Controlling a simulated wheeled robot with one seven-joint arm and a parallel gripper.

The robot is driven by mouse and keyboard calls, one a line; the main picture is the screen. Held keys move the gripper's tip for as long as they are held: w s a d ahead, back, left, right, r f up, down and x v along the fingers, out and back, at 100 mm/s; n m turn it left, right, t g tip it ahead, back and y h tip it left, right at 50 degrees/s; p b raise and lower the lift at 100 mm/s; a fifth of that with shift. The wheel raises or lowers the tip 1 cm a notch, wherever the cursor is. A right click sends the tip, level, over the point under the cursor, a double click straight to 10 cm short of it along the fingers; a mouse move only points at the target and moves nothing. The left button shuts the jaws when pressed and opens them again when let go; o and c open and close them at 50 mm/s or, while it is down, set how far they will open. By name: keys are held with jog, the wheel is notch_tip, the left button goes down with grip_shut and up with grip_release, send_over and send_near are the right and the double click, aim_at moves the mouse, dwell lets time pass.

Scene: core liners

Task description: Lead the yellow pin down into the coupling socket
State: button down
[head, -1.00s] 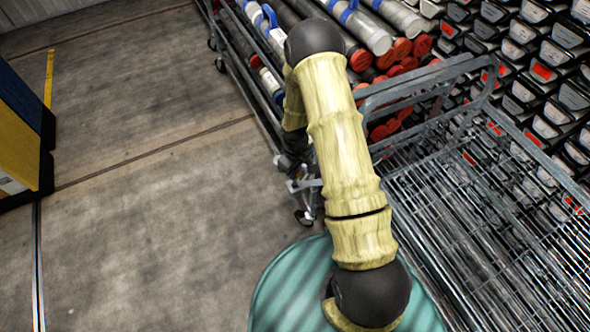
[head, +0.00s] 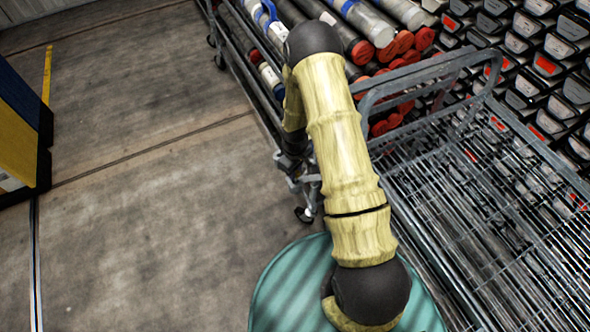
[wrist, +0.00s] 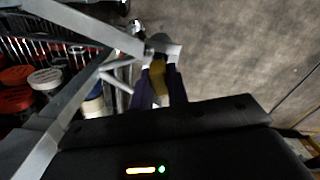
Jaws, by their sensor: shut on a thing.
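In the wrist view my gripper (wrist: 160,90) shows two dark purple fingers shut on the yellow pin (wrist: 157,72), which sits between them. The far end of the pin is at a grey metal bracket (wrist: 165,46) on the cart's frame, which looks like the coupling socket. I cannot tell whether the pin is inside the socket opening or only against it. In the head view the gripper and pin are hidden behind my arm; the grey coupling parts (head: 303,184) show low beside the cart's corner.
A cart with pipes and red-capped tubes (head: 361,52) stands behind my arm. An empty wire-mesh cart (head: 470,210) with a raised handle is at the right, before a wall of stacked trays (head: 540,60). A yellow and blue cabinet (head: 20,140) is at far left. The floor between is clear.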

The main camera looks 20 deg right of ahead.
jog(key=shift+f, duration=0.45)
jog(key=c, duration=1.3)
grip_release()
notch_tip(320, 180, up, 17)
jog(key=b, duration=0.1)
jog(key=shift+r, duration=0.2)
